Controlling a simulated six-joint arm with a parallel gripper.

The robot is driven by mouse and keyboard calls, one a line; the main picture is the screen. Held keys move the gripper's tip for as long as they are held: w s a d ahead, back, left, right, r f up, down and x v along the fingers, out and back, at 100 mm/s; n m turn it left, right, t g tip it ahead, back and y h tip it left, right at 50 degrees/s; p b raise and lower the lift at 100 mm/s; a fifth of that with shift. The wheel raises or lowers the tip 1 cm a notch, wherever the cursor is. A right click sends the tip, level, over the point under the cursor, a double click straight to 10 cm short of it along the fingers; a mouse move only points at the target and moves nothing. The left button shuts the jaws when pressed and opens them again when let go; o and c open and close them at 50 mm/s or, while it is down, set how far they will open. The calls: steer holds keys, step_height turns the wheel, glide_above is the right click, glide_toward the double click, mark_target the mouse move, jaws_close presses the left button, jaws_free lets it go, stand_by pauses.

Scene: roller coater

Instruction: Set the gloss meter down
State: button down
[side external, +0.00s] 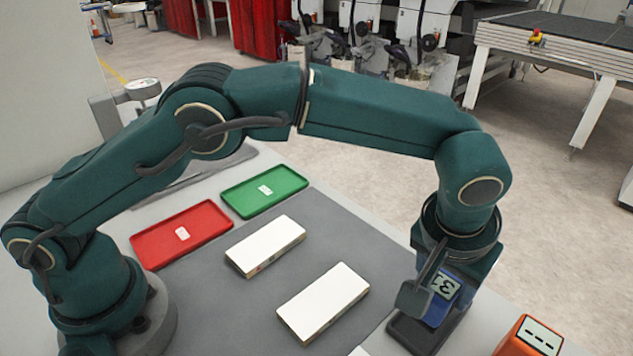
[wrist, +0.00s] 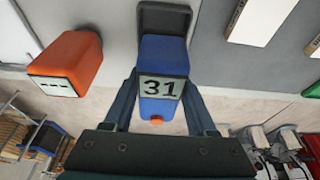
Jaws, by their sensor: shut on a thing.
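The gloss meter appears to be the blue device with a display reading 31 (wrist: 163,88); in the side view its blue body (side external: 438,312) shows partly behind a finger. My gripper (wrist: 160,95) is shut on it, one finger on each side, and points down in the side view (side external: 432,285). A dark grey holder (side external: 408,336) is at the meter's lower end; it also shows in the wrist view (wrist: 165,18). I cannot tell whether the meter rests in the holder or hangs just over it.
An orange device (side external: 527,338) with dashes on its display stands to the right. Two white blocks (side external: 266,245) (side external: 323,300) lie on the grey mat (side external: 215,290). A red tray (side external: 180,234) and a green tray (side external: 264,190) lie behind them. The table edge is close to the meter.

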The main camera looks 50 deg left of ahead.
steer(key=shift+f, duration=1.95)
steer(key=shift+f, duration=0.1)
steer(key=shift+c, duration=1)
jaws_free()
steer(key=shift+f, duration=0.1)
